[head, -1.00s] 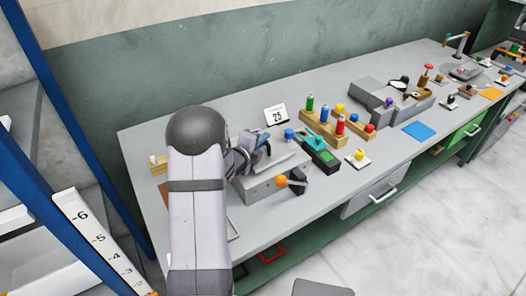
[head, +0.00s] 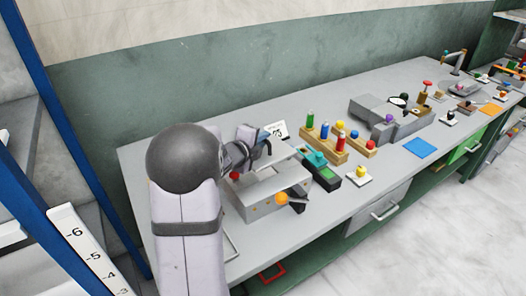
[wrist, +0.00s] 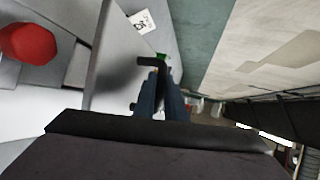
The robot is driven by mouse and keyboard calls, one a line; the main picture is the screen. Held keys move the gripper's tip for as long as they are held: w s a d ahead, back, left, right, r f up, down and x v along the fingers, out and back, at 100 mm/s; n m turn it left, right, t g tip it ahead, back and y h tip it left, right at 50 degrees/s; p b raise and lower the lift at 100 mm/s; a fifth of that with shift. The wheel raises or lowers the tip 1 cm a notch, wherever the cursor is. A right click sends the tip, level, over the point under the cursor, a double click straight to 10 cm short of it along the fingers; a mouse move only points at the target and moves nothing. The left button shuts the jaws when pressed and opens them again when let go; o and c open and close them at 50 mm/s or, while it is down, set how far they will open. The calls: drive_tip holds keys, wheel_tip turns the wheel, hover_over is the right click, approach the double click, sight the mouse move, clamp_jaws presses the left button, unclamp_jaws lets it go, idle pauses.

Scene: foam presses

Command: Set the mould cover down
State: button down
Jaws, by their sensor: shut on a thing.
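The mould cover (head: 284,154) is a flat light-grey plate with a black handle (wrist: 149,62). It is tilted up at the back of the grey press (head: 258,207). My gripper (head: 262,146) is shut on the cover's handle, and its blue-grey fingers (wrist: 160,95) show in the wrist view. In the wrist view the plate (wrist: 108,70) stands just left of the fingers. I cannot tell whether the plate's lower edge touches the press. A red knob (head: 235,176) shows at the press's left, large in the wrist view (wrist: 28,42).
An orange-knobbed lever (head: 282,198) sticks out at the press's front. A teal-topped device (head: 318,165), a wooden rack of bottles (head: 325,140) and a number card (head: 279,131) stand close by on the right and behind. Bare bench top lies around the blue mat (head: 420,147).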

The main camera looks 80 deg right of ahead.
drive_tip(key=shift+r, duration=1.1)
